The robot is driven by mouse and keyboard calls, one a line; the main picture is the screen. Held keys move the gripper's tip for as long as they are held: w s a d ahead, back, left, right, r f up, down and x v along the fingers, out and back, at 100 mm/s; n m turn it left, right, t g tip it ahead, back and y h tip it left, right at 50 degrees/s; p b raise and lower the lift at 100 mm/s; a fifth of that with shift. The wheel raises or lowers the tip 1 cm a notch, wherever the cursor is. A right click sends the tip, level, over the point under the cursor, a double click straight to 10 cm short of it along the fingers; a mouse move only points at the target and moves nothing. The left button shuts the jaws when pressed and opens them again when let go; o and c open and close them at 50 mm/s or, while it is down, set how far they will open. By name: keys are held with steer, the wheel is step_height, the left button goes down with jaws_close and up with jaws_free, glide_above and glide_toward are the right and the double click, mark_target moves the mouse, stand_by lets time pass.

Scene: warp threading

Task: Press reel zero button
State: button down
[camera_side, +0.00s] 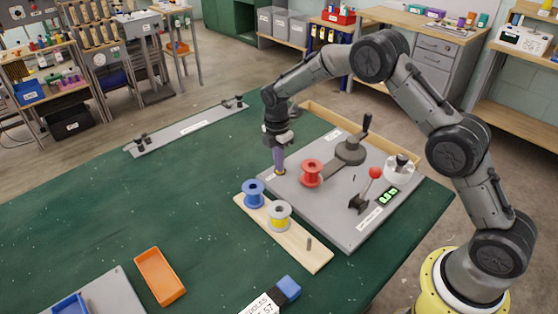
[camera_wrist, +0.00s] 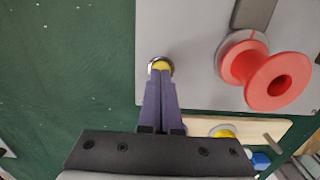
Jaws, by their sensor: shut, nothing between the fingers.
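The yellow button (camera_wrist: 160,65) in a metal ring sits near the corner of the grey plate (camera_wrist: 205,60) in the wrist view. In the side view a bit of the button (camera_side: 281,173) shows under my fingertips. My gripper (camera_wrist: 159,78) is shut and empty, its two purple fingers side by side. The fingertips overlap the button's near edge in the wrist view. In the side view my gripper (camera_side: 278,168) points down over the plate's left corner. I cannot tell whether the tips touch the button or whether it is pressed in.
A red spool (camera_side: 311,173) stands on the plate to the right of my gripper. A crank (camera_side: 350,150), a red-knobbed lever (camera_side: 367,188) and a green-digit display (camera_side: 389,197) are farther right. A wooden board (camera_side: 300,245) in front holds a blue spool (camera_side: 253,193) and a yellow-wound spool (camera_side: 279,215).

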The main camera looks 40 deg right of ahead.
steer(key=shift+s+f, duration=0.25)
steer(key=shift+f, duration=0.6)
step_height(320, 180, up, 15)
steer(key=w, duration=0.1)
steer(key=shift+a+r, duration=0.15)
steer(key=shift+a, duration=0.1)
